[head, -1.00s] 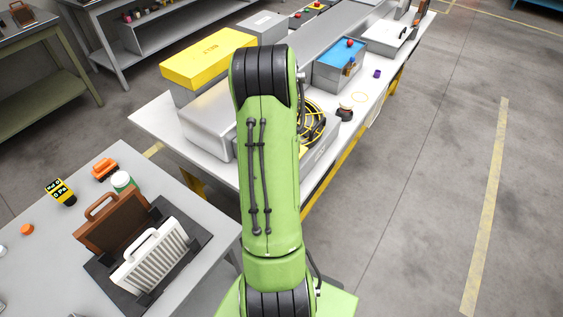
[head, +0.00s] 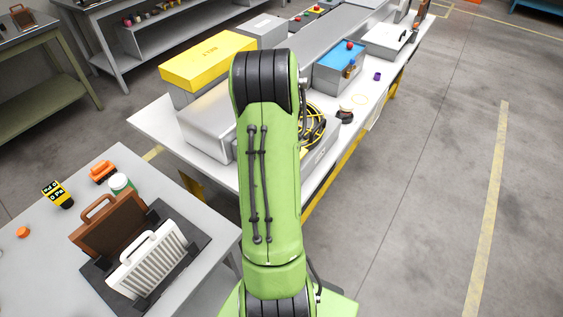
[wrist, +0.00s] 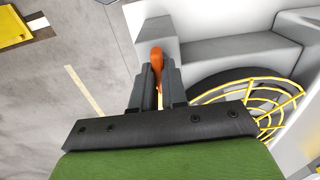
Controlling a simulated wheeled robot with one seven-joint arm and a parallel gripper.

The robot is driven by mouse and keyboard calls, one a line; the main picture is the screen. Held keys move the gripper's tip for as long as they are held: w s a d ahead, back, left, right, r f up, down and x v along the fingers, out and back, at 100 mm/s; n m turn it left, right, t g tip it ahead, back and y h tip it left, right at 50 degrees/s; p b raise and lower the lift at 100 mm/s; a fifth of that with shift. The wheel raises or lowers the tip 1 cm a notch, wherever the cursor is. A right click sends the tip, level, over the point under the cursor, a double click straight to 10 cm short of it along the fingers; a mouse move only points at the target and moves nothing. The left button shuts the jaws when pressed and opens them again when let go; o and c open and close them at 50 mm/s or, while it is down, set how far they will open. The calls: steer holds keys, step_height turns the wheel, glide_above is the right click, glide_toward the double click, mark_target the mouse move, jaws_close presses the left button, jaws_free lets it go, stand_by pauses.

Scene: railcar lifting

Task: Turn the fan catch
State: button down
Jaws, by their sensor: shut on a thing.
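In the wrist view my gripper (wrist: 158,95) is shut on an orange piece (wrist: 156,58), which looks like the handle of the fan catch. The rounded end of the orange piece sticks out past the fingertips, beside the corner of a grey housing. The round fan guard of yellow wire (wrist: 265,95) lies just right of the fingers. In the head view the yellow guard (head: 313,125) shows partly behind my green arm, which hides the gripper and the catch.
The fan sits at the near end of a long white table beside a grey metal box (head: 205,125). A yellow box (head: 208,60) and a blue-topped box (head: 340,65) stand farther back. A grey table (head: 60,235) with a brown panel and a white slatted panel is at left. The floor at right is clear.

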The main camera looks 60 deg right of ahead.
stand_by(0.4)
steer(key=c, duration=1.2)
jaws_free()
steer(key=shift+o, duration=0.2)
step_height(320, 180, up, 16)
steer(key=p, duration=0.2)
steer(key=shift+f, duration=0.1)
